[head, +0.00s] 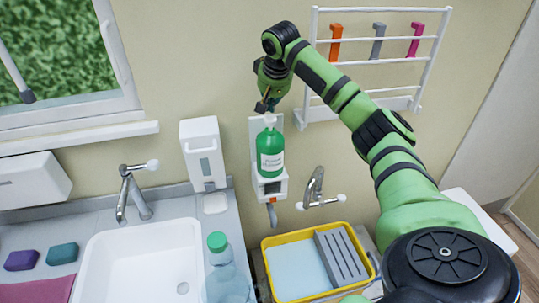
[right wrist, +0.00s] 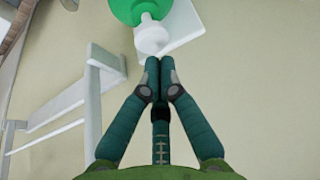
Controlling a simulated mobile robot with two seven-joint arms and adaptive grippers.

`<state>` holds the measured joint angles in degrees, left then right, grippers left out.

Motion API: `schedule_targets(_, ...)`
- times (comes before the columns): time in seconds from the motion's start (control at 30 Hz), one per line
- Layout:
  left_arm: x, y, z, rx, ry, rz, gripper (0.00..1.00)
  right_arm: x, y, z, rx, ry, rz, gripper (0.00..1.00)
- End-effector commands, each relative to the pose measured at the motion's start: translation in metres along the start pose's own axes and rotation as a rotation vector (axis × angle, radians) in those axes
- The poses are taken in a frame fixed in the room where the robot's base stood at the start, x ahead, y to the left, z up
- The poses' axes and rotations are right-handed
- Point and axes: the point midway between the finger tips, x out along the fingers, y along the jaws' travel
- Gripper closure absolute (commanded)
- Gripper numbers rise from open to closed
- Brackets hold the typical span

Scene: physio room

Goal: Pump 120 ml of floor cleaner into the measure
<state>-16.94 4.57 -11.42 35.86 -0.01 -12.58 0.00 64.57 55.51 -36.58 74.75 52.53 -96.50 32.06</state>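A green bottle (head: 270,152) with a white label and a white pump top (head: 270,120) stands upright in a white wall bracket (head: 253,135). Its green shoulder and white pump top (right wrist: 151,38) also show in the right wrist view. My right gripper (head: 265,104) is just above the pump top; its two fingertips (right wrist: 159,66) are pressed together with nothing between them. I cannot tell whether they touch the pump top. I cannot make out a measure. My left gripper is not in view.
A yellow-rimmed bucket (head: 268,270) with water and a grey wringer (head: 341,257) stands below. A clear bottle with a green cap (head: 217,241) stands beside the white sink (head: 140,262). A wall tap (head: 315,187) and a white rack (head: 427,62) are to the right.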

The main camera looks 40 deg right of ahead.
Motion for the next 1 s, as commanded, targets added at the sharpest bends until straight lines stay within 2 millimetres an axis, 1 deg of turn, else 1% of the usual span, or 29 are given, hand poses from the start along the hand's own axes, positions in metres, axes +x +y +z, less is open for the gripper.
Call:
schedule_targets(0.37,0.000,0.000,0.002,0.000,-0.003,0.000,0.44,0.000,0.000,0.000,0.000,0.000,0.000,1.00)
schedule_targets(0.6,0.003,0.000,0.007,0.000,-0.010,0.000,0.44,0.008,0.000,0.003,0.000,-0.001,0.000,1.00)
schedule_targets(1.0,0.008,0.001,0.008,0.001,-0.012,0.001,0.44,0.021,0.000,0.009,0.000,-0.001,0.000,1.00)
